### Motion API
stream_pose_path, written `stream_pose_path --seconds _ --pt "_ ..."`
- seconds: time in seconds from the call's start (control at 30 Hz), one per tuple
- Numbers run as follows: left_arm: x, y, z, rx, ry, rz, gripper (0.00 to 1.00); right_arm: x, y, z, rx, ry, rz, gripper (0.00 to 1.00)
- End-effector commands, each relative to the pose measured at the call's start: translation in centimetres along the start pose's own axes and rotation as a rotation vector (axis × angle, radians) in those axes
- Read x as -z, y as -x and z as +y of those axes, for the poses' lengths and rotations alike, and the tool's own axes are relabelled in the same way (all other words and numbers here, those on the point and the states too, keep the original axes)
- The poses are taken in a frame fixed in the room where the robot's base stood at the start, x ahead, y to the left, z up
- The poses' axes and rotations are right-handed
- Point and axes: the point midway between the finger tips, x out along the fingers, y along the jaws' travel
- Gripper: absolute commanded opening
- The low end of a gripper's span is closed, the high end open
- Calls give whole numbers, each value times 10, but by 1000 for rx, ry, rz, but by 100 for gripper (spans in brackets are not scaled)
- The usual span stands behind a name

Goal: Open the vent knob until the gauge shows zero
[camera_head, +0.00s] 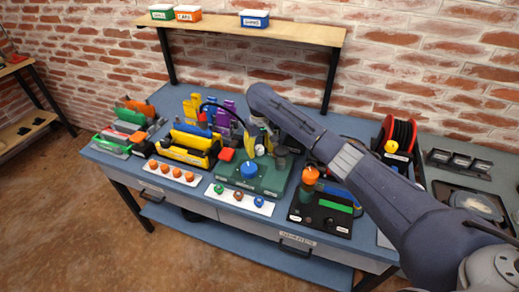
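A green base plate (273,183) sits near the middle of the blue bench and carries a blue round knob (249,171). A small dark grey part (282,152) stands on the plate behind the knob. I cannot tell which part is the gauge, and no reading is legible. My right arm reaches in from the lower right and ends above the back of this plate. My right gripper (262,140) is small and partly covered there, so its fingers cannot be made out clearly. My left gripper is not in view.
A black box with an orange knob (310,175) stands right of the green plate. White strips with orange balls (177,172) and small coloured knobs (238,196) lie along the front. Yellow and green tool trays are left, a red cable reel (400,134) right. A shelf (240,28) overhangs the back.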

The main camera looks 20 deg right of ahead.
Motion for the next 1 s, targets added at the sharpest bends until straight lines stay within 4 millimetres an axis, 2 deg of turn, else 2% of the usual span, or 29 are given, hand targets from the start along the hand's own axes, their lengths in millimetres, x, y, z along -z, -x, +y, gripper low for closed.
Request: stream_pose_path --seconds 0.03,0.4,0.77,1.0 --pt "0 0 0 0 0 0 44 0 0 0 0 0 0 42" --pt "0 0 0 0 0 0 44 0 0 0 0 0 0 0" --pt "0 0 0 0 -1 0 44 0 1 1 -2 44 1 0" --pt "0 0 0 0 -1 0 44 0 1 1 -2 203 1 0"
